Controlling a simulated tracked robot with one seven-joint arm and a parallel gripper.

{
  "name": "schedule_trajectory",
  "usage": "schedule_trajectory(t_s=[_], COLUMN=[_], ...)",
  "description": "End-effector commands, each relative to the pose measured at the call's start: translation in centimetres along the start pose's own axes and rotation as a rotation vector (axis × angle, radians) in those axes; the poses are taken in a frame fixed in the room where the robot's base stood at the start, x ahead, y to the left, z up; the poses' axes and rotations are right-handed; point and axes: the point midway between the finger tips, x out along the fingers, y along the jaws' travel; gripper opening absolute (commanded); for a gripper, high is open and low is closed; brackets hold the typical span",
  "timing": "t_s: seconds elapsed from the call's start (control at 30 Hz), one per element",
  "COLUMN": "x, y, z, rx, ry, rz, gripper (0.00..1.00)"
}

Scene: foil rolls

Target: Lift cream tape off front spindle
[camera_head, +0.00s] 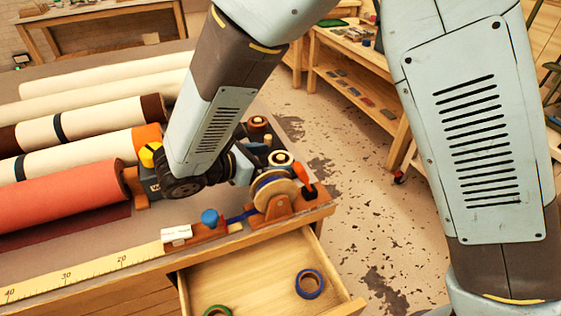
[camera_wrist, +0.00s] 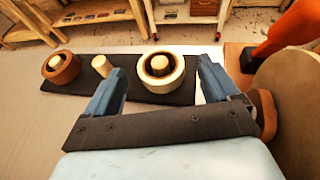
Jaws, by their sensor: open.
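The cream tape (camera_wrist: 160,88) sits around the front spindle of a dark base (camera_wrist: 150,97) in the wrist view. It also shows in the head view (camera_head: 281,158), near the table's right edge. My gripper (camera_wrist: 160,66) is open, with one blue finger to each side of the cream tape in the picture. The tape appears beyond the fingers, and I cannot tell whether either finger touches it. In the head view my gripper (camera_head: 243,168) is left of the tape and partly hidden by my wrist.
A brown roll (camera_wrist: 60,68) and a bare peg (camera_wrist: 102,66) share the base. A large tape dispenser (camera_head: 275,197) and an orange-handled object (camera_wrist: 287,28) stand close on the right. Fabric rolls (camera_head: 60,192) lie left. An open drawer (camera_head: 255,272) holds a blue tape ring (camera_head: 310,296).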

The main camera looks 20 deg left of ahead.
Motion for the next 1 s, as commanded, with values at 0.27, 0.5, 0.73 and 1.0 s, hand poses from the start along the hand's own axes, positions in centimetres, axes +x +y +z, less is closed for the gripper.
schedule_trajectory(t_s=[0.27,0.5,0.73,1.0], x=[2.3,2.3,2.2,2.2], y=[0.0,0.0,0.0,0.0], z=[0.0,0.0,0.0,0.0], rx=[0.001,0.001,0.001,0.001], ry=[0.000,0.000,0.000,0.000], rz=[-0.001,0.000,0.000,0.000], gripper=[0.89,0.79,0.57,0.31])
